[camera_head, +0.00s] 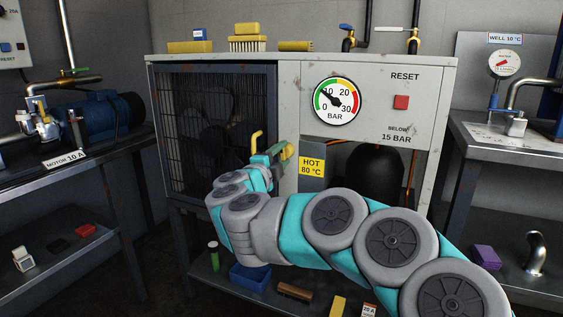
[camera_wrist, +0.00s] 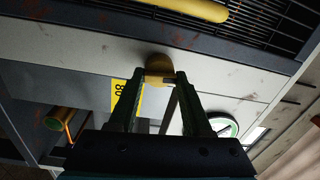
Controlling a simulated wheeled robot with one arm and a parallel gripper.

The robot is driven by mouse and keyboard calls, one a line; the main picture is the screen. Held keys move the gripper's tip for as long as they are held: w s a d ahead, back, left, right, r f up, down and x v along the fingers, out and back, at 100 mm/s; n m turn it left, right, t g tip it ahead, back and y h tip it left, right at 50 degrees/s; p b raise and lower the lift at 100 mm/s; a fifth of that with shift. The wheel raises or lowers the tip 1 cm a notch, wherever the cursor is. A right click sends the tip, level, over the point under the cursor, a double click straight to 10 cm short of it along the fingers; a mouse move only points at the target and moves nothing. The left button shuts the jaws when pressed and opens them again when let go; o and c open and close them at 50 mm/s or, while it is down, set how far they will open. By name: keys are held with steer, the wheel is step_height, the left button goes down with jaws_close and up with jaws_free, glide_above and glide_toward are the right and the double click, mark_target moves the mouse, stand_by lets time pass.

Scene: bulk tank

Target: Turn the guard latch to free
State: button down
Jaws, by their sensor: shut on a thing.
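The guard latch is a yellow knob (camera_head: 288,151) on the pale cabinet front, just right of the dark mesh guard (camera_head: 205,130). My gripper (camera_head: 276,156) reaches it from the front left, its green fingers at the knob. In the wrist view my gripper (camera_wrist: 160,78) has one finger on each side of the yellow latch (camera_wrist: 158,61) and is shut on it. The fingers partly hide the latch, so I cannot tell its exact turn. A yellow handle (camera_head: 255,141) stands on the guard left of the latch; it also shows in the wrist view (camera_wrist: 190,8).
A yellow HOT 80 °C label (camera_head: 312,167) is just right of the gripper. Right of it is an open bay with a dark tank (camera_head: 375,175). A pressure gauge (camera_head: 337,101) and red reset button (camera_head: 401,102) are above. Benches stand on both sides.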

steer(key=shift+f+m+b, duration=0.3)
steer(key=shift+f+m, duration=0.05)
steer(key=shift+m, duration=0.35)
steer(key=c, duration=0.7)
jaws_free()
steer(key=o, duration=0.3)
steer(key=shift+r, duration=0.2)
steer(key=shift+o, duration=0.2)
steer(key=v, duration=0.7)
steer(key=shift+s, duration=0.35)
steer(key=shift+a, duration=0.1)
